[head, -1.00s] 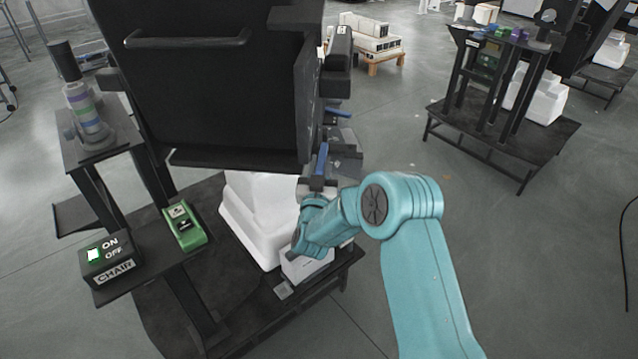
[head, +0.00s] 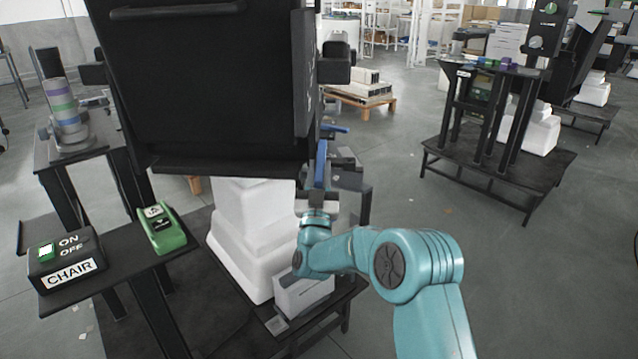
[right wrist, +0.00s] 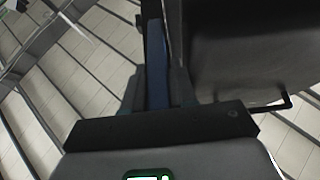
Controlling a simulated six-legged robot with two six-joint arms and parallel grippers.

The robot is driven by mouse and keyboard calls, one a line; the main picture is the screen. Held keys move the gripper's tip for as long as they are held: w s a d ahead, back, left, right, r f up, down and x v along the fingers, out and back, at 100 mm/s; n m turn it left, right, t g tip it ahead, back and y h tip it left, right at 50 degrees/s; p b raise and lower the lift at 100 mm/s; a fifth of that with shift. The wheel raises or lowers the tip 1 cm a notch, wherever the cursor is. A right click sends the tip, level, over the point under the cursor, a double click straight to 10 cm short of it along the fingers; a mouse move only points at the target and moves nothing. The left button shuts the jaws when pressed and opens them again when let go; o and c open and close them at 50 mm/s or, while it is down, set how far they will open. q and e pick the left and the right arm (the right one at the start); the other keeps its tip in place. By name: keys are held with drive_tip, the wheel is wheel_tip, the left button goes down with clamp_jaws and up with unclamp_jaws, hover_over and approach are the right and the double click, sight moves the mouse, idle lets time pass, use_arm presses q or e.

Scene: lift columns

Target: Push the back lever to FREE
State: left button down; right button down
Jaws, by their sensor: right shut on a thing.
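Two blue levers show on the right side of the large black chair (head: 215,85) in the head view. The nearer blue lever (head: 321,165) stands roughly upright and also shows in the right wrist view (right wrist: 157,65). The farther blue lever (head: 335,128) points sideways, to the right. My right gripper (head: 319,190) is shut on the nearer lever, with its dark fingers (right wrist: 156,92) on both sides of the blue bar. The lever's lower end is hidden by the gripper. I cannot read a FREE mark. My left gripper is not in view.
A CHAIR box (head: 66,262) with ON and OFF marks stands at lower left, beside a green box (head: 162,229). A white stepped block (head: 245,230) stands beneath the chair. A second dark stand (head: 500,160) is at the right. The floor between is clear.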

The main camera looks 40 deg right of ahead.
drive_tip(key=shift+w+f, duration=0.1)
drive_tip(key=shift+f, duration=0.4)
drive_tip(key=c, duration=1)
unclamp_jaws()
drive_tip(key=shift+r, duration=0.1)
drive_tip(key=b+v, duration=0.6)
drive_tip(key=v, duration=1)
drive_tip(key=shift+a, duration=0.2)
